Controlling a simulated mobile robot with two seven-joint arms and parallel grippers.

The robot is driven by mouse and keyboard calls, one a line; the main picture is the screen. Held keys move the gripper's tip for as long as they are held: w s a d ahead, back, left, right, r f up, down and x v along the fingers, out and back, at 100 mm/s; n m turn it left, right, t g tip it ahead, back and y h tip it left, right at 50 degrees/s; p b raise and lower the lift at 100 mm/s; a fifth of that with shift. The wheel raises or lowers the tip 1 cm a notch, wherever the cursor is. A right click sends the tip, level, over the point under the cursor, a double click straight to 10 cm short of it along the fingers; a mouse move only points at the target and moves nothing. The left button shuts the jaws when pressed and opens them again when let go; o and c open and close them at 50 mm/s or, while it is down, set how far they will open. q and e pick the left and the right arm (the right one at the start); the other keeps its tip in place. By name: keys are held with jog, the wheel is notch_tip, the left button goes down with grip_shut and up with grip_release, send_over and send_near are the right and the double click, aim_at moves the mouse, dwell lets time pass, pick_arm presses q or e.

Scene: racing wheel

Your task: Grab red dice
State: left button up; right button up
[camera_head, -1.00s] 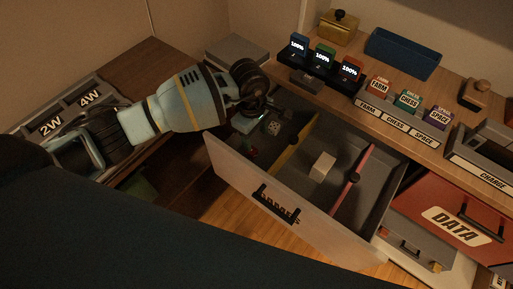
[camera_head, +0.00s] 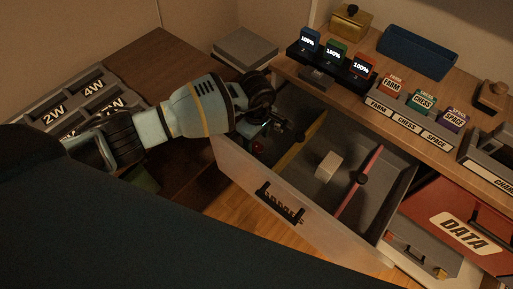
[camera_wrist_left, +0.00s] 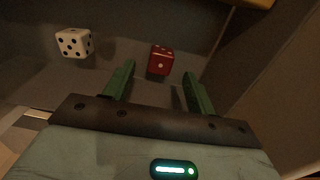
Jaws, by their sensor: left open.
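The red die (camera_wrist_left: 161,60) lies on the floor of the open drawer's left compartment. In the wrist view it sits just beyond and between the two green fingers of my left gripper (camera_wrist_left: 158,80). The fingers are apart with nothing between them that I can see them touching. A white die (camera_wrist_left: 74,43) lies to the left of the red one in the wrist view. In the head view my left gripper (camera_head: 277,130) is over the left compartment, and a small red spot, likely the red die (camera_head: 258,146), shows below it. My right gripper is not in view.
The open drawer (camera_head: 290,222) has a yellow divider (camera_head: 306,140) and a pink divider (camera_head: 359,181), with a pale block (camera_head: 327,166) between them. The drawer's front wall and the desk edge bound the left compartment. Cartridges stand on the desk (camera_head: 330,93) above.

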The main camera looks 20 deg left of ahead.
aim_at(257, 146)
pick_arm(q)
notch_tip(257, 146, down, 3)
jog(key=shift+f, duration=0.15)
jog(key=c, duration=1.1)
jog(key=shift+o, duration=0.2)
notch_tip(257, 146, up, 10)
